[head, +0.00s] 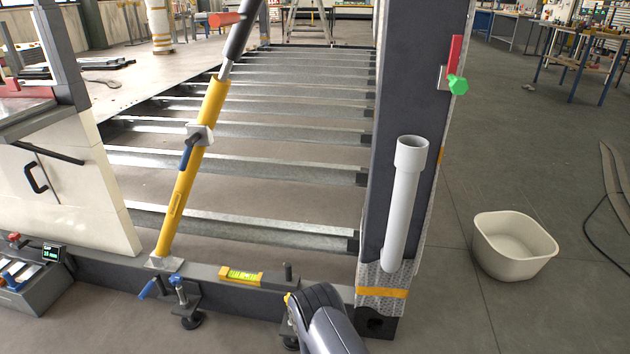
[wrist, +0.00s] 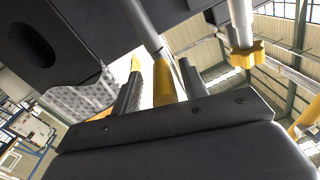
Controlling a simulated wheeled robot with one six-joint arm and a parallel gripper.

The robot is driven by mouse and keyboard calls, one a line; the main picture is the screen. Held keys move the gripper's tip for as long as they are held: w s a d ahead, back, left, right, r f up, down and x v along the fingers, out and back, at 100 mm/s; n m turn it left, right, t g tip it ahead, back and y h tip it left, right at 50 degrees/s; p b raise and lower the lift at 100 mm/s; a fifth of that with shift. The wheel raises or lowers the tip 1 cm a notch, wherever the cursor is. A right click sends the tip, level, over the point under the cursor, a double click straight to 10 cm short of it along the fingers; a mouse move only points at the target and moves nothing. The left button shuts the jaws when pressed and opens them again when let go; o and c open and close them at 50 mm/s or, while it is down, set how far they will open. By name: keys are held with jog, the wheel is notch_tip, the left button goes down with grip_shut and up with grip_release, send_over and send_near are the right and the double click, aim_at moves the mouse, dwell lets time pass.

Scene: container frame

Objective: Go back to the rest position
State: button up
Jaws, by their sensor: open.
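My gripper (wrist: 160,73) shows in the wrist view with its two dark fingers apart and nothing seen between them. A yellow bar and a grey rod show behind the gap. In the head view my dark arm reaches in from the bottom centre, low by the front beam (head: 225,294) of the container frame. The fingers cannot be made out there. The dark corner post (head: 405,75) stands just right of and behind my arm.
A grey pipe (head: 402,215) stands against the post, with a green knob (head: 457,85) above. A yellow brace (head: 190,165) leans at left. A yellow level (head: 241,276) lies on the front beam. A cream tub (head: 513,247) stands on the floor at right, with open floor around it.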

jog(key=shift+d+n+y, duration=0.2)
jog(key=shift+n+y, duration=0.1)
jog(key=shift+y, duration=0.2)
jog(key=shift+r, duration=0.1)
